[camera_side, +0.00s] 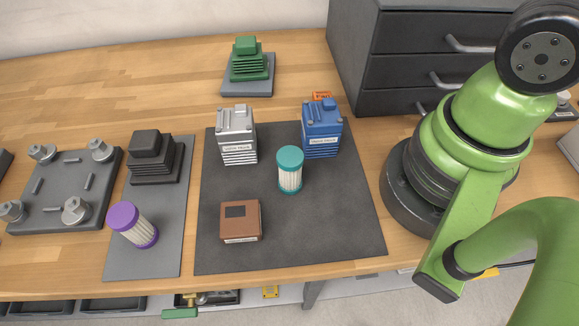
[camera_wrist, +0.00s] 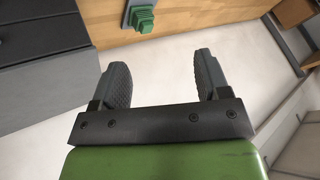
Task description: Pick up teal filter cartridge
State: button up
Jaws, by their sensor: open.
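The teal filter cartridge (camera_side: 290,171) stands upright on the dark mat (camera_side: 318,228) in the side view, with a teal cap over a white pleated body. It has a blue box-shaped unit behind it to the right and a silver one behind it to the left, both apart from it. My gripper (camera_wrist: 162,82) shows in the wrist view with its two dark fingers apart and nothing between them. The cartridge is not in the wrist view. In the side view the fingers are out of frame, and my green arm is at the right.
The silver unit (camera_side: 237,134), blue unit (camera_side: 322,129) and brown box (camera_side: 240,221) share the mat. A purple-capped cartridge (camera_side: 133,225) leans on a grey mat at left. A green finned part (camera_side: 249,60) and dark drawers (camera_side: 420,60) stand behind. The mat's front right is clear.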

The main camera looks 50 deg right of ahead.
jog(key=w+a+f+n+g, duration=0.2)
jog(key=w+f+n, duration=0.1)
jog(key=n, duration=0.6)
jog(key=n+g+h, duration=0.2)
jog(key=n+g, duration=0.3)
jog(key=n, duration=2.3)
send_over(290, 155)
notch_tip(290, 155, down, 15)
jog(key=shift+s, duration=0.1)
jog(key=shift+s+f+n, duration=0.1)
jog(key=shift+f+n, duration=0.25)
jog(key=shift+n, duration=0.05)
notch_tip(290, 155, down, 10)
jog(key=shift+r, duration=0.15)
jog(key=shift+c, duration=0.2)
jog(key=c, duration=1)
